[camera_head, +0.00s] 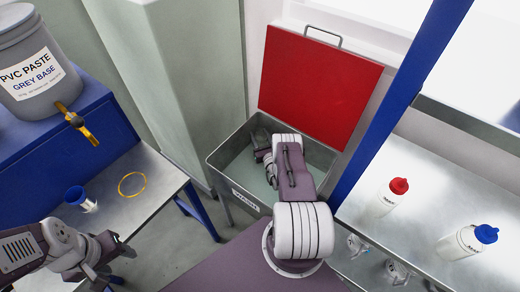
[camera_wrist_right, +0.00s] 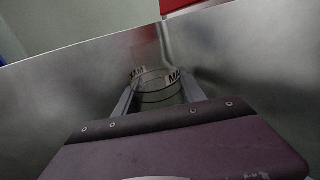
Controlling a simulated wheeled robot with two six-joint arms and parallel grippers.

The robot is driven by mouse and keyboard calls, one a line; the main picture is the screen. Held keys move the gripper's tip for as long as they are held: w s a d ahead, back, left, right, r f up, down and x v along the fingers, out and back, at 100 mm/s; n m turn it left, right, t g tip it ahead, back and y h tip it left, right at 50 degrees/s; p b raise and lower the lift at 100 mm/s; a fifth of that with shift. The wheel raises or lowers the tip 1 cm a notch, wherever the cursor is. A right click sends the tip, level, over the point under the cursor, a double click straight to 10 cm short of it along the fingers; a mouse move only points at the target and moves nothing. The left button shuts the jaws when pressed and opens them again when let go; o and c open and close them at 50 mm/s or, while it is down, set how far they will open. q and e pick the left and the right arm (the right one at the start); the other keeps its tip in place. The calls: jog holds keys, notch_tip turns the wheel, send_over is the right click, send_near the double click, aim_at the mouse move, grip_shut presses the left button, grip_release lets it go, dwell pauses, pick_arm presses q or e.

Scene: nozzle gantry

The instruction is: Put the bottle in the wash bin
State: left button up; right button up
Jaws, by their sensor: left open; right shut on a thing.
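The wash bin (camera_head: 238,196) is a grey metal box marked WASH, with its red lid (camera_head: 318,85) raised. My right arm reaches down into it. My right gripper (camera_wrist_right: 158,92) is shut on a clear, round-rimmed container with MAX markings, which I take for the bottle (camera_wrist_right: 158,78). It is among the bin's metal walls in the right wrist view. In the head view my arm hides it, and I cannot tell whether it touches the bin floor. My left gripper (camera_head: 108,262) is open and empty at the lower left.
A red-capped bottle (camera_head: 388,199) and a blue-capped bottle (camera_head: 463,243) stand on the metal shelf at right. A blue post (camera_head: 385,125) rises beside the bin.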

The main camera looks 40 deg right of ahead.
jog(key=shift+f+b, duration=0.35)
jog(key=shift+f, duration=1.15)
notch_tip(320, 180, down, 4)
jog(key=shift+r+b, duration=0.1)
jog(key=shift+b, duration=0.9)
jog(key=shift+f, duration=0.2)
jog(key=shift+r, duration=0.1)
jog(key=shift+f, duration=0.2)
jog(key=o, duration=1.1)
jog(key=shift+c, duration=0.2)
